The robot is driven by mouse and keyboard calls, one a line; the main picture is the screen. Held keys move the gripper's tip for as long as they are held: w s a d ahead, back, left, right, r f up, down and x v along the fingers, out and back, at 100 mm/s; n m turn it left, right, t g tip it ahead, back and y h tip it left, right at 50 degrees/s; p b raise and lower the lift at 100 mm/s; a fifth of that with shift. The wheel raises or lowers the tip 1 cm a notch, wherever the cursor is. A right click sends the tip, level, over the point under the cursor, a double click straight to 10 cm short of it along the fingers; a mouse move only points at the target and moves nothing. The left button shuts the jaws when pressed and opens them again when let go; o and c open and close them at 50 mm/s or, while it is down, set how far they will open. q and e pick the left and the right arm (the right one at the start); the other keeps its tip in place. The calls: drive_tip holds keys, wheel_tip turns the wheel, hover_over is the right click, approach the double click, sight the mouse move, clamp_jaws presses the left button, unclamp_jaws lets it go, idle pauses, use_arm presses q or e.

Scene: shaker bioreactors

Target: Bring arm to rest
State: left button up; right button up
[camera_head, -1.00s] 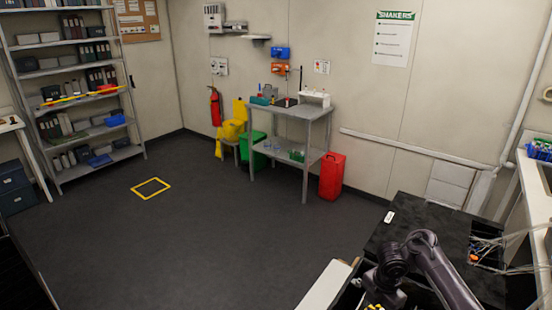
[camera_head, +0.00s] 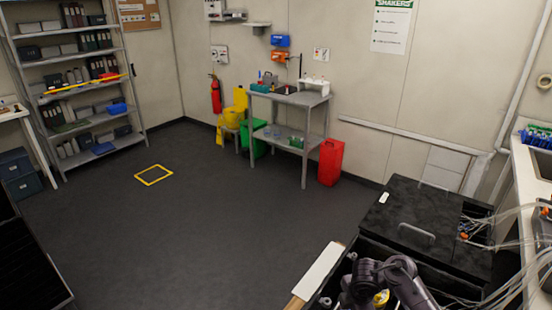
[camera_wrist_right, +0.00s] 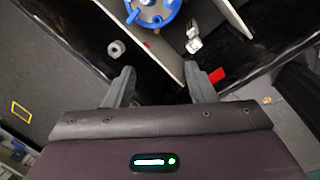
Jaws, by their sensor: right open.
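My right arm (camera_head: 395,280) comes in at the lower right of the head view, bent over the open front of a black shaker cabinet (camera_head: 455,215). Its gripper is not clearly visible there. In the right wrist view, my right gripper (camera_wrist_right: 162,84) is open, its two dark fingers apart with nothing between them. Beyond the fingertips are a blue and white round part (camera_wrist_right: 153,10) and a small grey cylinder (camera_wrist_right: 116,48). My left gripper is not in view.
Tubes (camera_head: 510,235) hang at the right near the bench (camera_head: 535,190). A grey cart (camera_head: 290,95) and a red bin (camera_head: 331,162) stand by the back wall. The floor at the left is open.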

drive_tip(key=s+a+r+m+t, duration=0.2)
drive_tip(key=s+a+m, duration=0.3)
drive_tip(key=s+m, duration=0.3)
drive_tip(key=s+d+r+m, duration=0.3)
drive_tip(key=s+r+m, duration=0.75)
drive_tip(key=s, duration=0.45)
wheel_tip(320, 180, down, 37)
drive_tip(key=s+g+b, duration=0.2)
drive_tip(key=s+b, duration=0.1)
drive_tip(key=b, duration=0.4)
use_arm(q)
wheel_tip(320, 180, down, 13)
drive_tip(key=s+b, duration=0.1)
drive_tip(key=b, duration=0.4)
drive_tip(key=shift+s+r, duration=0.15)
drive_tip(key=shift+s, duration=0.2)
use_arm(e)
drive_tip(key=s+d+f, duration=0.2)
drive_tip(key=s+f, duration=0.7)
drive_tip(key=f, duration=0.2)
drive_tip(key=s+d+f+g, duration=0.1)
drive_tip(key=s+d+f, duration=0.1)
drive_tip(key=s+f, duration=0.8)
drive_tip(key=shift+f, duration=0.9)
